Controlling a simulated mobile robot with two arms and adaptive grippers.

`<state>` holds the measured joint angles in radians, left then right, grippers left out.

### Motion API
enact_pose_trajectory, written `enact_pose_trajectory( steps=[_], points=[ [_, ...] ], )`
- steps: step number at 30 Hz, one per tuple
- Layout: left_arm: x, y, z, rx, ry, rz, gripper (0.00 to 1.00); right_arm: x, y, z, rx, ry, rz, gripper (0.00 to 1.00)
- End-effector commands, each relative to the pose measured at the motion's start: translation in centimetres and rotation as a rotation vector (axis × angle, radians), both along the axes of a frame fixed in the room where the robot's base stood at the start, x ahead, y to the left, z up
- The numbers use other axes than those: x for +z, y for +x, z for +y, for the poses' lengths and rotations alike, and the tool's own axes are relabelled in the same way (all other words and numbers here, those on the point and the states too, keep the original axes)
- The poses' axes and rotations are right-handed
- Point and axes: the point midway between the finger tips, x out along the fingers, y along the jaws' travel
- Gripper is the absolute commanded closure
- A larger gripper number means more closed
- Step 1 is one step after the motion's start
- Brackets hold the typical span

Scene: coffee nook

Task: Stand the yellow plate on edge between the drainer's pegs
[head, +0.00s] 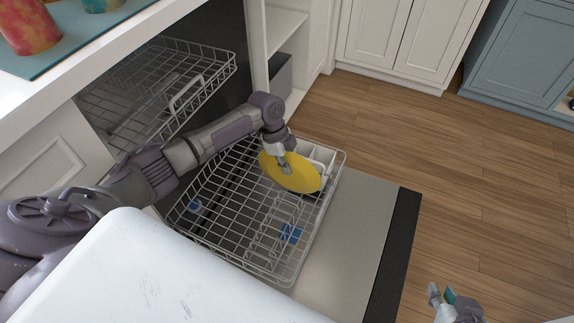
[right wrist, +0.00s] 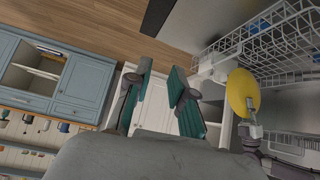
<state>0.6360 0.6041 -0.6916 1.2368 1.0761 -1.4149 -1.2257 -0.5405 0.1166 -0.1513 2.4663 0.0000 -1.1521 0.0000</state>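The yellow plate (head: 299,176) is tilted over the far right part of the wire rack (head: 287,281), the drainer with pegs. My left gripper (head: 286,167) is shut on the plate near its upper edge; the plate also shows in the right wrist view (right wrist: 236,93), with my left gripper (right wrist: 252,128) below it. Wire pegs (head: 268,232) stand in the rack's near right part, apart from the plate. Whether the plate touches the rack is unclear. My right gripper (head: 443,298) is open and empty at the lower right, its fingers apart in the right wrist view (right wrist: 163,100).
The rack sits on the open dishwasher door (head: 358,222), beneath an upper rack (head: 205,58). A white basket (head: 318,155) is beside the plate. A counter (head: 150,280) fills the near left. Wooden floor (head: 480,150) at right is clear.

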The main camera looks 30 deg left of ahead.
Motion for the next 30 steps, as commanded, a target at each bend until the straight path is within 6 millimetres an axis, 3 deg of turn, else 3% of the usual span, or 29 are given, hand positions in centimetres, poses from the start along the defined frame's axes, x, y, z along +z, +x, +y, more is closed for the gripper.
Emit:
enact_pose_trajectory(
  steps=[30],
  points=[
    [1.8,0.1,0.0,0.001,-0.001,-0.002,1.0,-2.7,-7.4,-2.4,-0.031,-0.082,0.389,0.78]
  ],
)
